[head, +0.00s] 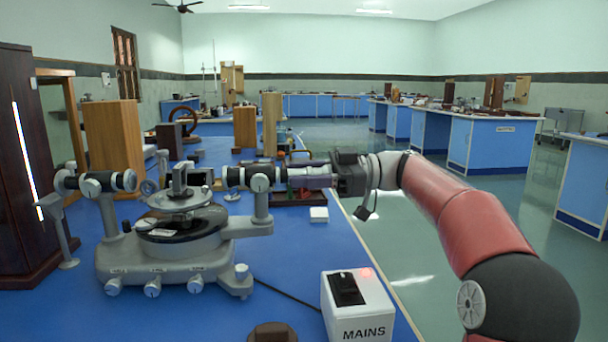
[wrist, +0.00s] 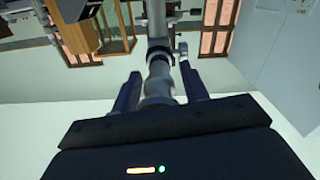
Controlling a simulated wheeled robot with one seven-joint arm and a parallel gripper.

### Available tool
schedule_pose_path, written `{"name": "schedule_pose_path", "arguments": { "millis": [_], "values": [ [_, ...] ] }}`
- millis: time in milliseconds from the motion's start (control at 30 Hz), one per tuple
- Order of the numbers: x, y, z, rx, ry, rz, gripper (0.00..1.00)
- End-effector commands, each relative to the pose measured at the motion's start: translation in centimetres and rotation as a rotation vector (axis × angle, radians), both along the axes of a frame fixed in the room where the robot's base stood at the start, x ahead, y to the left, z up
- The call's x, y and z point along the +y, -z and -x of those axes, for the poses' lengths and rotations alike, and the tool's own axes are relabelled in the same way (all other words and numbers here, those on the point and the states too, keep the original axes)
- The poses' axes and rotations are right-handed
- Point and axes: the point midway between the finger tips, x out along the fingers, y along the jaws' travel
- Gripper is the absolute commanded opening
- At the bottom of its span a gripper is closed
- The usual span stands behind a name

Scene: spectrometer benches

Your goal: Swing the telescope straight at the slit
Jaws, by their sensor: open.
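The grey spectrometer (head: 170,250) stands on the blue bench, with a round prism table (head: 180,200) at its middle. Its collimator (head: 105,182) points left, with the slit end (head: 62,183) at the far left. The telescope (head: 240,178) is on the right, on a post and side arm, roughly opposite the collimator; I cannot tell whether they line up exactly. My gripper (head: 300,176) is at the telescope's eyepiece end. In the wrist view, my gripper (wrist: 160,72) is open, its fingers on either side of the telescope tube (wrist: 158,84), with gaps visible.
A white MAINS box (head: 358,310) with a red light stands at the bench's front right. A brown round object (head: 272,333) is at the front edge. A dark cabinet (head: 25,190) stands left. Wooden boxes (head: 115,145) are behind. The aisle right of the bench is clear.

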Motion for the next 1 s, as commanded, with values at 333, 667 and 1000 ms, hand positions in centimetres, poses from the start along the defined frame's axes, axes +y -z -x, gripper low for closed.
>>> {"name": "schedule_pose_path", "arguments": {
  "millis": [333, 667, 1000],
  "values": [
    [-4.7, 0.1, -0.4, -0.001, 0.004, -0.001, 0.44],
    [-7.8, 0.0, -0.4, -0.001, 0.0, 0.0, 0.44],
    [-7.8, 0.0, -0.4, 0.0, 0.0, 0.0, 0.44]
  ]
}}
